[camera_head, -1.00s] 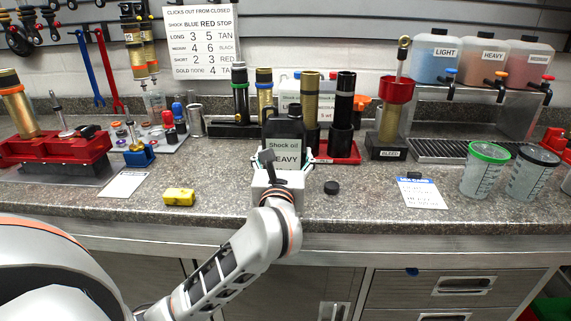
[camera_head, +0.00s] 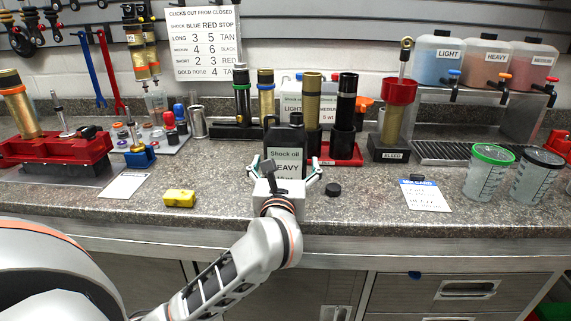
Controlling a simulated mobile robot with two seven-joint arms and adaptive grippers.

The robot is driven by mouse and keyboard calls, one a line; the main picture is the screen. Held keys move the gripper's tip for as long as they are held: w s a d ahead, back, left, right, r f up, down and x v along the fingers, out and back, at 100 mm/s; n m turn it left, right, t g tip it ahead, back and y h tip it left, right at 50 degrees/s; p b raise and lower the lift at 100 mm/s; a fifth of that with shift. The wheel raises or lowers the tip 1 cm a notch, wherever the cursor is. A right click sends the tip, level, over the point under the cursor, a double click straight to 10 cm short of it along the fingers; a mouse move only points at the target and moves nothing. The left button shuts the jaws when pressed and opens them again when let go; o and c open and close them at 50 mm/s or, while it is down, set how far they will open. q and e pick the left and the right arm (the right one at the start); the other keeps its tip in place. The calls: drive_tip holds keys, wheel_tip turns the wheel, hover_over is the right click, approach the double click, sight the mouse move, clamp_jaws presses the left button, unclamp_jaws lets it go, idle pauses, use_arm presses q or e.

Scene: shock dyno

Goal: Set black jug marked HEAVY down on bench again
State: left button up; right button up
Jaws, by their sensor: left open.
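The black jug (camera_head: 286,150) stands upright on the bench (camera_head: 235,201), with a pale green label reading "Shock oil HEAVY" facing me. The lower part of the label is hidden behind my left gripper. My left gripper (camera_head: 286,168) is in front of the jug, with its fingers spread apart to either side of the label. I cannot tell whether the fingertips touch the jug. My right gripper is not in view.
A small black cap (camera_head: 333,189) lies right of the gripper, and a yellow block (camera_head: 179,198) lies to the left. Shock bodies in a red tray (camera_head: 340,156) stand close behind right. A card (camera_head: 425,195) and two measuring cups (camera_head: 488,172) are farther right.

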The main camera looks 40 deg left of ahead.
use_arm(q)
drive_tip(key=shift+s+d+r, duration=0.1)
drive_tip(key=shift+r, duration=0.1)
drive_tip(key=p+v, duration=0.1)
drive_tip(key=v, duration=1)
drive_tip(key=shift+s+d, duration=0.2)
drive_tip(key=shift+s, duration=0.2)
drive_tip(key=shift+f, duration=0.1)
